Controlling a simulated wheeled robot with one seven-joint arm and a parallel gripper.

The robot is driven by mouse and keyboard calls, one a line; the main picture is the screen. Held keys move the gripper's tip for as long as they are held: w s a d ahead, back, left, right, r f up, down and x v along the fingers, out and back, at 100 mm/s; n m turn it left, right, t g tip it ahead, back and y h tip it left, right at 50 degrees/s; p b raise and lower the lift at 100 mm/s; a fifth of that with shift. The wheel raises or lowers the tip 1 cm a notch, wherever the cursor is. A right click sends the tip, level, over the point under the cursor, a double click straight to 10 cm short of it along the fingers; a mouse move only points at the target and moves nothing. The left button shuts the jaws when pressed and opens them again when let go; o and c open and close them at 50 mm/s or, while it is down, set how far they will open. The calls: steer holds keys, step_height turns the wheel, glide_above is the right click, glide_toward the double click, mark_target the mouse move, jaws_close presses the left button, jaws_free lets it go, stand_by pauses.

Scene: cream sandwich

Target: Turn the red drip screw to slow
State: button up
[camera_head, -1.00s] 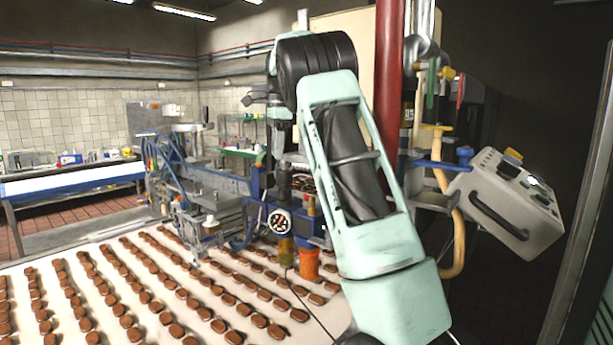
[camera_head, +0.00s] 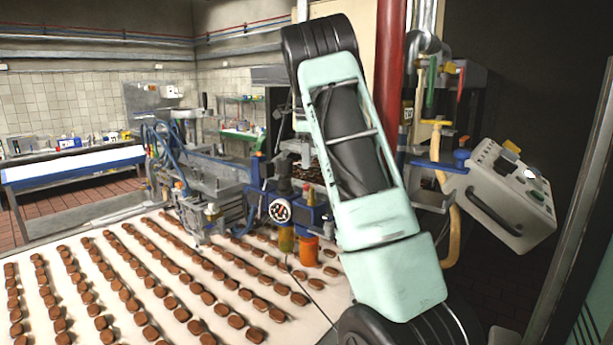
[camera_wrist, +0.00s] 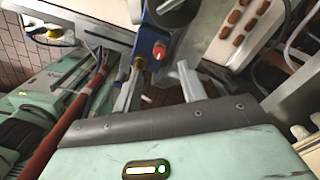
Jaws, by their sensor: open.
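In the wrist view, the red drip screw (camera_wrist: 159,50) is a small round red knob on a blue machine body (camera_wrist: 178,35). A brass fitting (camera_wrist: 139,62) sits just left of and below it. My gripper (camera_wrist: 158,84) is open and empty, its two pale fingers spread apart. The red knob shows a little beyond the fingertips, roughly between them in the picture; I see no contact. In the head view my arm covers the gripper, and I cannot make out the red screw for sure.
A white conveyor (camera_head: 180,303) carries rows of brown biscuits. An orange cup (camera_head: 308,250) and an amber jar (camera_head: 287,240) are by the blue machine. A grey control box (camera_head: 505,195) is at the right, near a red column (camera_head: 389,90).

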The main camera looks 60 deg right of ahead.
mark_target(306, 184)
step_height(306, 184, down, 7)
steer(key=shift+r+p, duration=0.1)
steer(key=shift+p, duration=0.9)
jaws_close()
